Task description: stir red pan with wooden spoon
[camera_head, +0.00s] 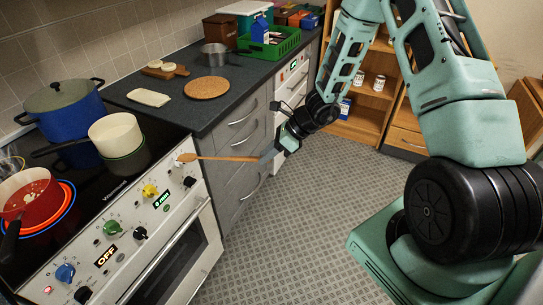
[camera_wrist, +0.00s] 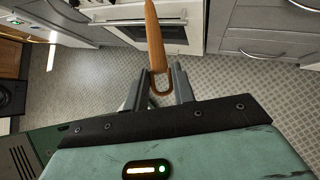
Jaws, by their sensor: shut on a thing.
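The red pan (camera_head: 42,203) sits on a glowing orange burner ring at the front left of the stove, with some pale and red content inside. Its dark handle points toward the front edge. The wooden spoon (camera_head: 225,158) is held out level from my gripper (camera_head: 277,153), its head over the stove's front panel beside a knob, well to the right of the red pan. In the wrist view, my gripper (camera_wrist: 161,88) is shut on the spoon handle (camera_wrist: 154,40), whose end loop shows between the fingers.
A cream pan (camera_head: 115,133) and a blue pot (camera_head: 68,112) stand on the stove. Colored knobs line its front (camera_head: 110,228). A round cork mat (camera_head: 207,87) and a grey pot (camera_head: 214,56) are on the counter. The floor in front is clear.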

